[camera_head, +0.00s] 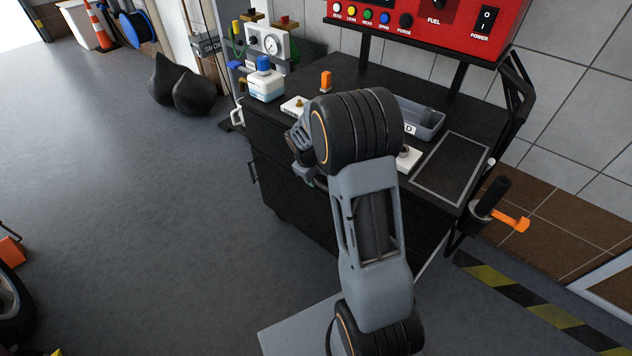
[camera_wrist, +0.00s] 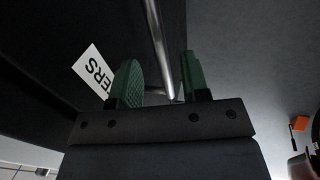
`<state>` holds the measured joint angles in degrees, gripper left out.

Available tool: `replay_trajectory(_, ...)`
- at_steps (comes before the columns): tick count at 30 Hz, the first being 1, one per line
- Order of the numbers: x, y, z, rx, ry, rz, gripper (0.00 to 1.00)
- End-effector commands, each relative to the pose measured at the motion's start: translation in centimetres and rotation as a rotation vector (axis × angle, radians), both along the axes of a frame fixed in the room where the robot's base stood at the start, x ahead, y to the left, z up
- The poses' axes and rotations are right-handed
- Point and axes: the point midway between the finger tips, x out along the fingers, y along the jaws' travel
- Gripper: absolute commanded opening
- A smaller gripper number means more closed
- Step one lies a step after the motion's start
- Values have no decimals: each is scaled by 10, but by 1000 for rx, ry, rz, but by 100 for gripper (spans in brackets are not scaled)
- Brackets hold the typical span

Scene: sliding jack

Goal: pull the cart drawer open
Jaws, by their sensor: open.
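The black cart (camera_head: 285,195) stands against the tiled wall in the head view, and my arm hides much of its front. In the wrist view, the dark drawer front (camera_wrist: 60,35) carries a white label (camera_wrist: 95,72) with the letters "ERS" showing. A shiny metal handle bar (camera_wrist: 158,45) runs down between the green fingers of my gripper (camera_wrist: 158,82). The fingers are apart, one on each side of the bar, and I see no clear contact. My arm hides the fingertips in the head view. The drawer looks shut, though its edges are hard to see.
A red control panel (camera_head: 430,22) is above. An orange-handled tool (camera_head: 508,220) sticks out at right. Open floor (camera_head: 130,220) lies left.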

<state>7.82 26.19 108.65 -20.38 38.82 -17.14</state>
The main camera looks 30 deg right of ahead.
Motion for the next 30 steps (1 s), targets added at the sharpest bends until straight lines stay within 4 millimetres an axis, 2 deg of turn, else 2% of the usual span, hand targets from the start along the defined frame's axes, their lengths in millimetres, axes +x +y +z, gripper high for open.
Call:
replay_trajectory(1,0,-2,-9,0,2,-1,42)
replay_trajectory(7,3,-6,-24,0,1,0,42)
replay_trajectory(20,3,-7,-29,0,-2,-1,42)
replay_trajectory(30,3,-7,-29,0,0,-1,9)
